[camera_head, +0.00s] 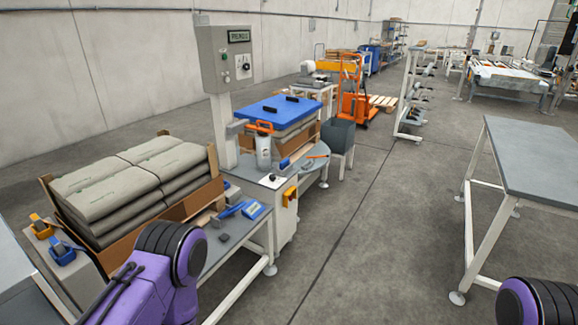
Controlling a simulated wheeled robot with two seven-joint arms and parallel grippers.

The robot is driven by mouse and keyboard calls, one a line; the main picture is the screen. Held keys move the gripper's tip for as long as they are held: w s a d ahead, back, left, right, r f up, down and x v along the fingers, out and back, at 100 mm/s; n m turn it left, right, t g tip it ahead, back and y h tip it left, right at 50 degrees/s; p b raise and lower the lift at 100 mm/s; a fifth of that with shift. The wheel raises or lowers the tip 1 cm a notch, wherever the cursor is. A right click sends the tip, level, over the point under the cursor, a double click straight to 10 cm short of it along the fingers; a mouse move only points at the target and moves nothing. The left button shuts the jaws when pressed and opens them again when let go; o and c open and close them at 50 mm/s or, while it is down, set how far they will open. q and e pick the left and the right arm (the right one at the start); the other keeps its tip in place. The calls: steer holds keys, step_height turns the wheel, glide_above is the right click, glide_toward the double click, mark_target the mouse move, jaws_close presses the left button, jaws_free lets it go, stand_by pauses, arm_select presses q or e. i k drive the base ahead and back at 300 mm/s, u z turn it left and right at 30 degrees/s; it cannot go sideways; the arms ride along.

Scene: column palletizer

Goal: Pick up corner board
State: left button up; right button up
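No loose corner board can be made out for certain. Thin brown upright strips stand at the corners of a stack of grey-green bags (125,182) at the left; one brown strip (213,160) is at its right corner. They may be corner boards or parts of the brown cardboard wall (190,206) around the stack's lower part. My purple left arm shows at the bottom left, in front of the stack. A piece of my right arm shows at the bottom right corner. Neither gripper is in view.
A grey control box on a post (226,60) stands behind the stack. A work table (235,228) with blue tools lies right of it. A blue-topped stack (278,109) stands beyond. A grey table (535,160) is at the right. The floor between is clear.

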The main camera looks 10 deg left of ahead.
mark_target(211, 149)
steer(key=z, duration=0.25)
steer(key=i, duration=3.1)
steer(key=u, duration=3.65)
